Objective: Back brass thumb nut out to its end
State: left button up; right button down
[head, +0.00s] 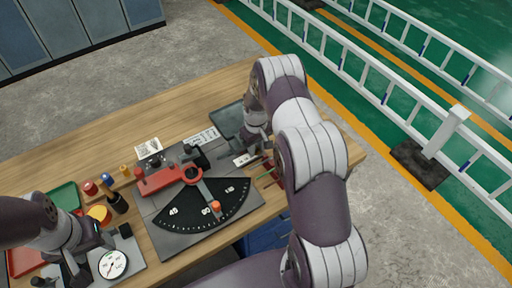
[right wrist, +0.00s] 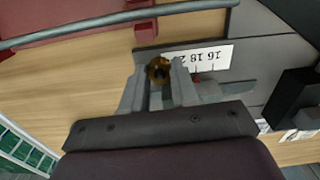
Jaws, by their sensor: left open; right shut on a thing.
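The brass thumb nut (right wrist: 159,70) shows in the right wrist view as a small round golden piece with a dark centre. It sits between the fingertips of my right gripper (right wrist: 160,82), which is shut on it. A white scale strip with printed numbers (right wrist: 207,59) lies just beside the nut. In the head view my right gripper (head: 255,152) is at the right part of the bench, and the nut is hidden there. My left gripper (head: 82,258) is open at the lower left, beside a round dial gauge (head: 112,264); its fingers are hard to make out.
The wooden bench (head: 195,105) carries a black fan-shaped scale plate (head: 185,212) with a red-handled lever (head: 172,178). A grey tray (head: 228,120) stands near the right gripper. Small coloured pieces and a green tray (head: 64,196) stand at left. The bench's back strip is clear.

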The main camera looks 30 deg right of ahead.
jog(key=n+b, duration=0.1)
jog(key=n, duration=0.2)
jog(key=shift+f, duration=0.1)
jog(key=shift+n+b, duration=0.75)
jog(key=shift+n, duration=1.35)
jog(key=c, duration=0.9)
grip_release()
jog(key=shift+o, duration=0.2)
jog(key=shift+r, duration=0.2)
